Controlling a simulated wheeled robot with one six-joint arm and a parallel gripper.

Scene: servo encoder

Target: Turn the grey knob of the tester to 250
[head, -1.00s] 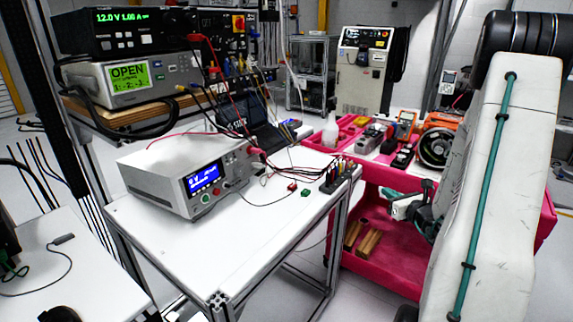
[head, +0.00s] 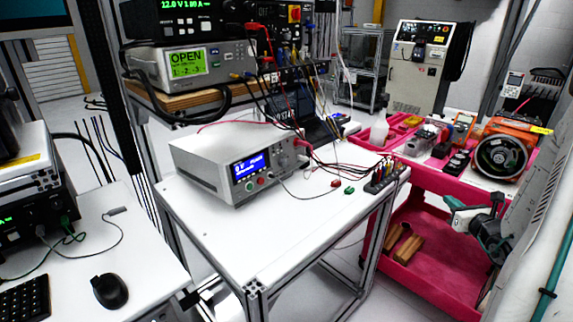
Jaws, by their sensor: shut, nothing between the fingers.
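The tester (head: 208,165) is a pale grey box on the white bench, with a lit blue display (head: 251,165) on its front. Its grey knob (head: 284,160) appears small on the right part of the front panel, partly lost among the leads, and its pointer is too small to read. The display text is also too small to read surely. My gripper (head: 450,203) is at the right, in front of the pink cart, well away from the tester and holding nothing. Its fingers look small and shut.
Red and black leads run from the tester to a terminal block (head: 385,176) on the bench (head: 235,245). The bench's front is clear. A pink cart (head: 425,250) with tools stands right. Instruments sit on a shelf (head: 190,97) behind. A mouse (head: 109,290) lies on the left desk.

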